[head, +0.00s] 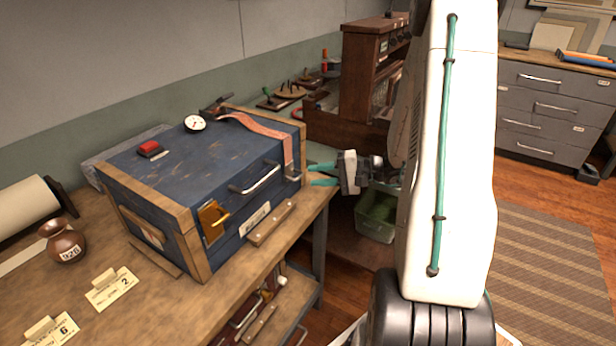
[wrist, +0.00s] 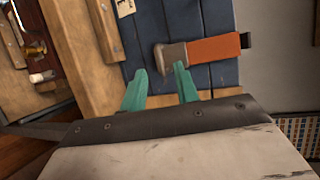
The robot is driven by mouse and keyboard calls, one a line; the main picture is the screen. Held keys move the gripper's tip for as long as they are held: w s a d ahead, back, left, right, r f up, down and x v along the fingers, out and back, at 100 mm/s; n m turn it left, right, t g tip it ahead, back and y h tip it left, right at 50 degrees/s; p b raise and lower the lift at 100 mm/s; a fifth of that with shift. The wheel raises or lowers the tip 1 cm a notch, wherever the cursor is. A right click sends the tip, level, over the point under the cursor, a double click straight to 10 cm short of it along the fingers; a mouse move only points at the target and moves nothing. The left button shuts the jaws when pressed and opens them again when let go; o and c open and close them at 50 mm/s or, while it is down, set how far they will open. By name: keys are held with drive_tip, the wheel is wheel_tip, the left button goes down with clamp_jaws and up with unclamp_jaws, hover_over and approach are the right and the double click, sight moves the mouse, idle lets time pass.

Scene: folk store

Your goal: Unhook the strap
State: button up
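The strap (head: 262,130) is a flat orange-brown band. It runs across the top of a worn blue chest (head: 170,165) and down over its front near the right corner. Its grey metal end (wrist: 172,56) shows against the blue boards in the wrist view, with the orange band (wrist: 214,49) to its right. My gripper (head: 322,174) has teal fingers and points at the chest's right front corner. In the wrist view my gripper (wrist: 160,80) is open and empty. The right fingertip is close to the metal end; I cannot tell whether they touch.
The chest has wooden edges, a front handle (head: 255,180) and a brass latch (head: 212,221). A gauge (head: 195,123) and a red-topped block (head: 150,148) sit on its lid. A brown vase (head: 64,241) stands left on the bench. A wooden cabinet (head: 366,65) stands behind my gripper.

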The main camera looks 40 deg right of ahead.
sight(301, 177)
drive_tip(key=shift+x, duration=1.7)
clamp_jaws()
drive_tip(key=shift+s, duration=0.1)
